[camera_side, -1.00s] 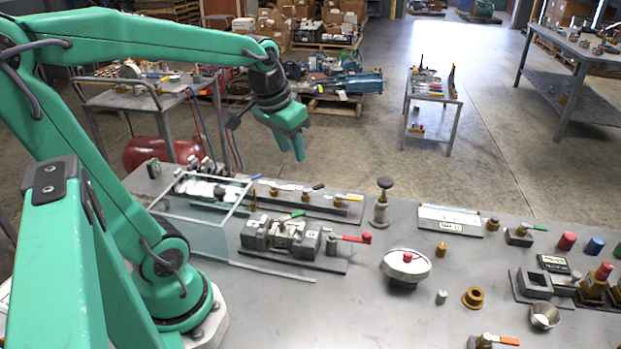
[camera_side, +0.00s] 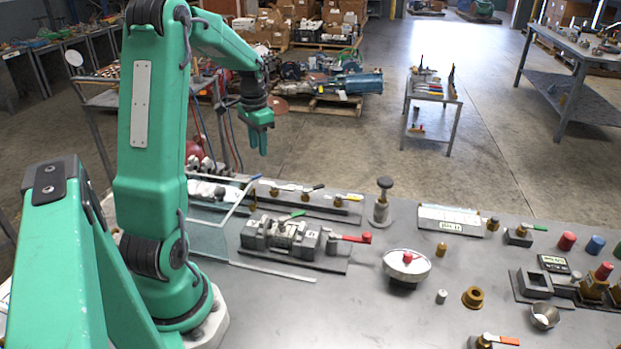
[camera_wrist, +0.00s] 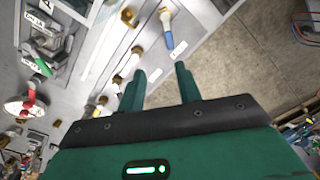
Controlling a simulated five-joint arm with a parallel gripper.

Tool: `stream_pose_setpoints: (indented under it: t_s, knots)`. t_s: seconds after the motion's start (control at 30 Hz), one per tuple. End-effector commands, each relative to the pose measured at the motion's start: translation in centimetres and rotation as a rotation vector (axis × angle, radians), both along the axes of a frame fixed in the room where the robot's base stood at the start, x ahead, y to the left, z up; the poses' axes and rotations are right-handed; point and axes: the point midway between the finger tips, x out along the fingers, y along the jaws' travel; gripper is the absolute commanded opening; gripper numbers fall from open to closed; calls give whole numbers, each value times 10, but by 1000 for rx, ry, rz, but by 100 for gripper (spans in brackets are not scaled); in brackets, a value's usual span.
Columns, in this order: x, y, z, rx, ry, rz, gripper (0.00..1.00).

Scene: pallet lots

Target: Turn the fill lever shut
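My gripper (camera_side: 260,146) is held in the air above the back edge of the grey bench, pointing down. In the wrist view my gripper (camera_wrist: 160,80) is open, with a gap between its two fingers and nothing held. Ahead of it stands a row of brass valves with levers on a rail (camera_side: 305,197). A blue-handled lever (camera_wrist: 169,40) is at the row's far end in the wrist view, apart from my fingers. Small white labels lie beside it, too small to read. I cannot tell which lever is the fill lever.
A clear panel (camera_side: 207,240) stands near my base. A grey fixture with a red-handled lever (camera_side: 352,237) sits mid-bench. A round white gauge-like part with a red knob (camera_side: 406,266), a black-topped post (camera_side: 384,188) and an orange-handled valve (camera_side: 500,340) stand nearby.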

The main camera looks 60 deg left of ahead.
Motion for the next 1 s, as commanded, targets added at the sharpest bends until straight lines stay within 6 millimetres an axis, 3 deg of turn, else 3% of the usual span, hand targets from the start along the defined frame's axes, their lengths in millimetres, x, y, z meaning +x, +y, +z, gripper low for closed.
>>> stream_pose_setpoints:
  t_s: [0.2, 0.57, 1.0]
  knots:
    - [-8, 20, -15, -18, 18, -8, 34]
    - [-8, 21, -21, -19, 19, -10, 34]
    - [-8, 20, -68, -20, 20, -9, 34]
